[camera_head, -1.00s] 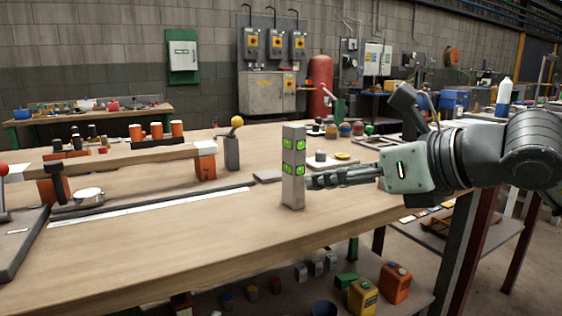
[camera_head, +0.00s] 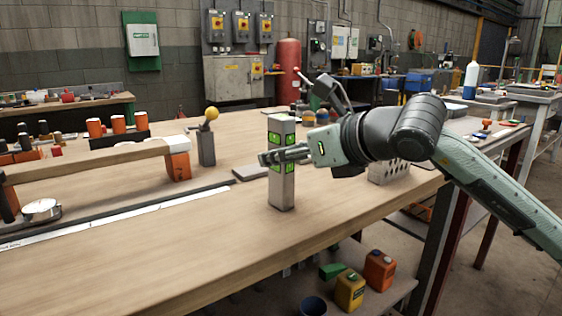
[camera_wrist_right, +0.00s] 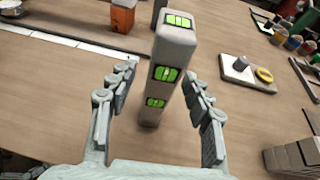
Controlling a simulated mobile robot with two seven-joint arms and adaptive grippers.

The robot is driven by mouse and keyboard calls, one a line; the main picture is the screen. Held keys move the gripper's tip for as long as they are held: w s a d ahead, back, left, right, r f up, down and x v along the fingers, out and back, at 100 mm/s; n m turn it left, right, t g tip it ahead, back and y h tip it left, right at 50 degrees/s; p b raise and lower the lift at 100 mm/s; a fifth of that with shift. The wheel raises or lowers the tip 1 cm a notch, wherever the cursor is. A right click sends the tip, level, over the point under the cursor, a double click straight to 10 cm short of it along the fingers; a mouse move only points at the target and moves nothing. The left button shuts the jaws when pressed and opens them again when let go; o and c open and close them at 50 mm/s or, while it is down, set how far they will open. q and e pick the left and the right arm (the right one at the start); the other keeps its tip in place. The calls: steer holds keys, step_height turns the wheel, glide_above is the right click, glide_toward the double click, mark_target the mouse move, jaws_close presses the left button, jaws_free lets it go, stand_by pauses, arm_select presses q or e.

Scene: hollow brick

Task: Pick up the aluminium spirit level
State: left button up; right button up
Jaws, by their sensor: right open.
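The aluminium spirit level (camera_head: 282,190) stands upright on the wooden workbench, a grey block with bright green vials. It also shows in the right wrist view (camera_wrist_right: 152,110), leaning in the picture between the fingers. My right gripper (camera_head: 266,157) comes in from the right at the level's upper half. In the right wrist view its open fingers (camera_wrist_right: 163,82) stand on both sides of the level, with a visible gap on each side. In the head view the fingers cover part of the level's front. My left gripper is not in view.
The workbench (camera_head: 200,250) is clear in front of the level. A post with a yellow ball (camera_head: 211,114) stands behind left. A hollow grey brick (camera_head: 388,172) lies to the right, below my arm. A white rule (camera_head: 130,215) lies on the left. Yellow (camera_head: 349,290) and orange cans (camera_head: 379,271) sit lower down.

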steer(key=shift+w+a+f, duration=0.25)
steer(key=shift+w+a, duration=0.15)
steer(key=shift+w, duration=0.15)
jaws_close()
steer(key=shift+r, duration=0.15)
